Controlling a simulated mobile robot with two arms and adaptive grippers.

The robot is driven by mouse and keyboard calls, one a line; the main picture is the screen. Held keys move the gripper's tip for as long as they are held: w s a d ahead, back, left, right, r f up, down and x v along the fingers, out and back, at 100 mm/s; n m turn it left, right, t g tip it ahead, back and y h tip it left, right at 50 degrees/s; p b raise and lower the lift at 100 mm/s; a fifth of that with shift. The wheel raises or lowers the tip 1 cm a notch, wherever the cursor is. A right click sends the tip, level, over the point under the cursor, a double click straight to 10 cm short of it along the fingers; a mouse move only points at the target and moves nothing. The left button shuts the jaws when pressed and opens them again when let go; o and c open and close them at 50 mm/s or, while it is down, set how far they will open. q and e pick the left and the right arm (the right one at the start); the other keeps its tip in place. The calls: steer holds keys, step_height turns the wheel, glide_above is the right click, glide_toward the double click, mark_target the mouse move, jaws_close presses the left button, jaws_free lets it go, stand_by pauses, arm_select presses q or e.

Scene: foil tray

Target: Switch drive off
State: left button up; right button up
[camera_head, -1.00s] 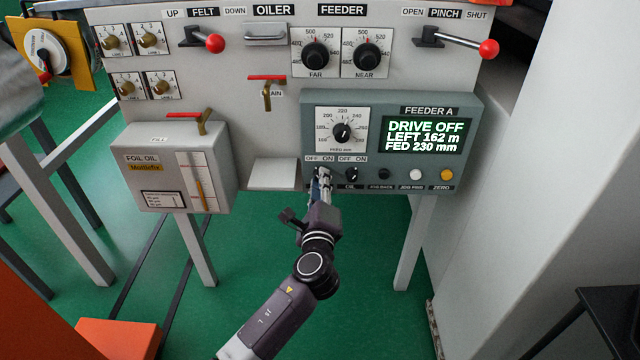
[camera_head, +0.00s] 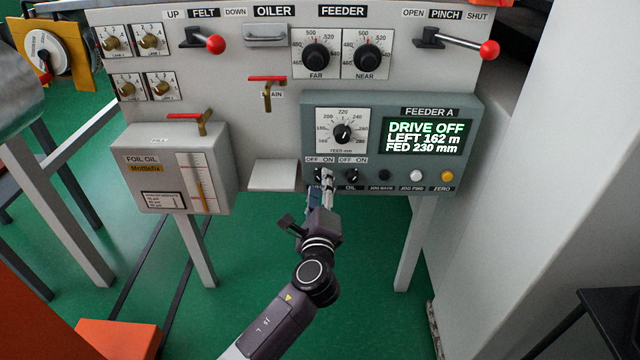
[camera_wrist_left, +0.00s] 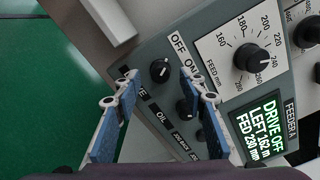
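The drive switch is a small black knob (camera_wrist_left: 160,70) under an OFF/ON label in the left wrist view. It also shows in the head view as a dark knob (camera_head: 319,174), partly covered by my fingers. The display (camera_head: 425,137) on the feeder panel reads DRIVE OFF, LEFT 162 m, FED 230 mm. My left gripper (camera_head: 325,184) is just below and in front of the knob. In the left wrist view its two blue-padded fingers (camera_wrist_left: 160,88) are apart, with the knob showing clear between and beyond the tips. My right gripper is in neither view.
The similar oil knob (camera_head: 352,175) sits close to the right. Jog and zero buttons (camera_head: 447,175) follow along that row. The feed dial (camera_head: 342,133) is above. A pale ledge (camera_head: 272,176) and the foil oil box (camera_head: 160,195) stand left. Below the panel is open green floor.

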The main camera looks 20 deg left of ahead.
arm_select(q)
steer(key=v, duration=1)
steer(key=shift+s, duration=0.35)
